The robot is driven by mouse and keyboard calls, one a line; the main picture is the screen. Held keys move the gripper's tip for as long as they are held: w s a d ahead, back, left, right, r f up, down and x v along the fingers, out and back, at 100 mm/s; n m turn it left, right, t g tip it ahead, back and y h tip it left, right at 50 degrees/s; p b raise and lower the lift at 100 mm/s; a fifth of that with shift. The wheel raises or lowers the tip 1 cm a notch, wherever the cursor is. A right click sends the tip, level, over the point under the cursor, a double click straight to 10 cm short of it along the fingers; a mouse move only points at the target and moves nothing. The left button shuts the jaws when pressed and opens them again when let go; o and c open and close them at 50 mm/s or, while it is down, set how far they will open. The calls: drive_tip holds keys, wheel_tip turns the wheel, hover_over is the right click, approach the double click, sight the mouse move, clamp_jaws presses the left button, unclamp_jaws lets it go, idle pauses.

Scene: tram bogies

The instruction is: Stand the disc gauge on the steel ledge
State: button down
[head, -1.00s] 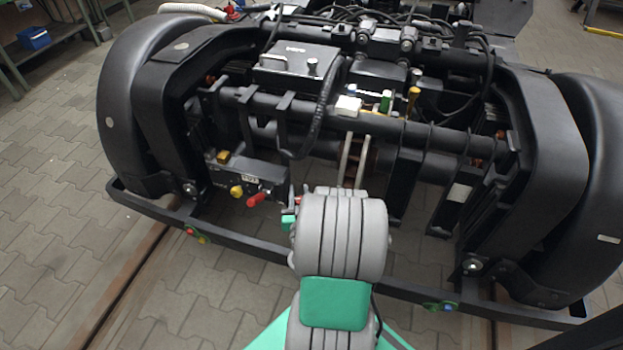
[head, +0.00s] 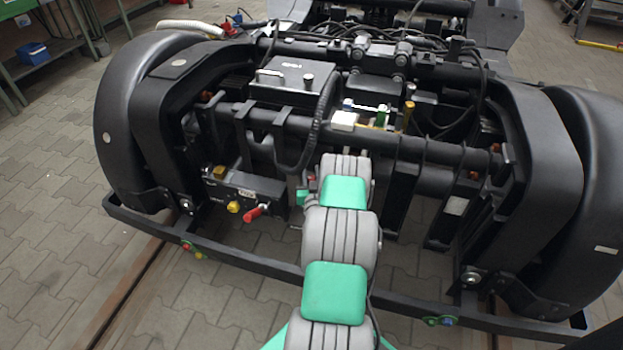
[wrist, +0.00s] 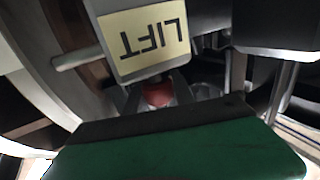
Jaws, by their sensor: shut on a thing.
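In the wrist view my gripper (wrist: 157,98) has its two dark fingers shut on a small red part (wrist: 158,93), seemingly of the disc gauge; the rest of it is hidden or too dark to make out. A grey block (wrist: 118,68) with a cream LIFT label hangs just beyond the fingers. In the head view my arm hides the gripper and what it holds, in front of the middle of the bogie (head: 430,147). I cannot tell the steel ledge for certain in either view.
Small items, including a white box (head: 344,121) and a green piece (head: 382,116), stand on the bogie's middle. A control box with a red knob (head: 253,212) is left of my arm. A black bar (head: 245,268) runs across the front. Paved floor lies open at left.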

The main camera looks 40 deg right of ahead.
drive_tip(key=shift+w+d+f+b, duration=0.15)
drive_tip(key=shift+d+f+b, duration=0.15)
drive_tip(key=shift+d+f, duration=0.05)
drive_tip(key=shift+f+b, duration=0.6)
drive_tip(key=shift+f, duration=0.8)
drive_tip(key=c, duration=1.1)
unclamp_jaws()
drive_tip(key=shift+f, duration=0.1)
drive_tip(key=shift+o, duration=0.2)
